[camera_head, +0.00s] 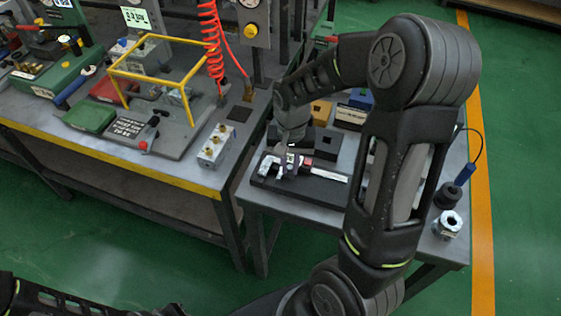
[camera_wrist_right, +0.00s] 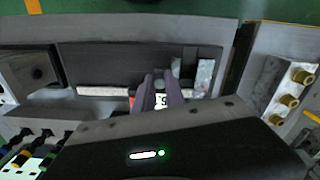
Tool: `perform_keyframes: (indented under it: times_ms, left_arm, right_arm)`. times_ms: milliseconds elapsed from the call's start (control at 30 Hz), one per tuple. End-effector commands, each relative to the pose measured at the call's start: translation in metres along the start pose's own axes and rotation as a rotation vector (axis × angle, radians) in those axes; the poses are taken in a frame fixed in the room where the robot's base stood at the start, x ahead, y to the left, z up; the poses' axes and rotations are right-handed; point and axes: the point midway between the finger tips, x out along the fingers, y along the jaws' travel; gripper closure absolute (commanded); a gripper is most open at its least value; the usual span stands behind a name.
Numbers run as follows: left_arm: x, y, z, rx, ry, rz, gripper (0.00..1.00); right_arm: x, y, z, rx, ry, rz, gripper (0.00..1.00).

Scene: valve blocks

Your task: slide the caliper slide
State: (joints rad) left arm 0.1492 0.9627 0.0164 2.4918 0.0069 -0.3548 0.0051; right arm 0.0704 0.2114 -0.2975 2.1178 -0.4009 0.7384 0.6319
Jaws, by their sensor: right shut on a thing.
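The caliper lies in a black tray (camera_head: 318,190) on the small grey table. Its pale beam (camera_head: 335,177) runs to the right in the head view, and its light fixed-jaw end (camera_head: 267,167) is at the left. The beam (camera_wrist_right: 105,91) is left of the fingers in the right wrist view, with the metal jaw end (camera_wrist_right: 205,74) at the right. My right gripper (camera_head: 290,165) points down and is shut on the caliper slide (camera_wrist_right: 161,101), whose small display shows between the fingers. The fingers hide part of the slide. My left gripper is out of view.
Behind the tray stand a dark block with a square hole (camera_head: 328,143) and a yellow block (camera_head: 321,110). A metal hex fitting (camera_head: 448,224) is at the table's right edge. A metal block with brass fittings (camera_head: 216,145) sits on the bench to the left.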

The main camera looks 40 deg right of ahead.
Motion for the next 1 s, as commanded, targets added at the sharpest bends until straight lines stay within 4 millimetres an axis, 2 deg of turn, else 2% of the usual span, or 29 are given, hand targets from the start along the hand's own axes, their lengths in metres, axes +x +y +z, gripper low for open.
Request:
perform_keyframes:
  times_ms: [100, 367, 400, 500, 767, 867, 1000]
  left_arm:
    - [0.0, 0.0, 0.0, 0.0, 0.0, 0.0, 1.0]
    - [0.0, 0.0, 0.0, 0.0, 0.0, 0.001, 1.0]
    - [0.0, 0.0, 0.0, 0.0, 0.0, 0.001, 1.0]
    - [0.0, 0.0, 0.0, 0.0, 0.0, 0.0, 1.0]
    - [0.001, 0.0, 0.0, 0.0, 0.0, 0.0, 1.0]
    - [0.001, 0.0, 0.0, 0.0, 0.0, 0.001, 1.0]
    - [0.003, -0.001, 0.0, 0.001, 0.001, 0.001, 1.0]
  right_arm:
    - [-0.001, 0.013, 0.002, 0.001, 0.004, -0.001, 1.0]
    - [-0.001, 0.013, 0.002, -0.001, 0.006, -0.002, 1.0]
    - [-0.001, 0.013, 0.002, -0.001, 0.006, -0.002, 0.82]
    - [-0.001, 0.013, 0.003, -0.001, 0.005, -0.002, 0.76]
    - [-0.002, 0.013, 0.003, 0.0, 0.003, -0.002, 0.76]
    - [-0.007, 0.013, 0.002, 0.0, 0.006, -0.003, 0.76]
    - [-0.025, 0.013, 0.002, 0.0, 0.006, -0.004, 0.76]
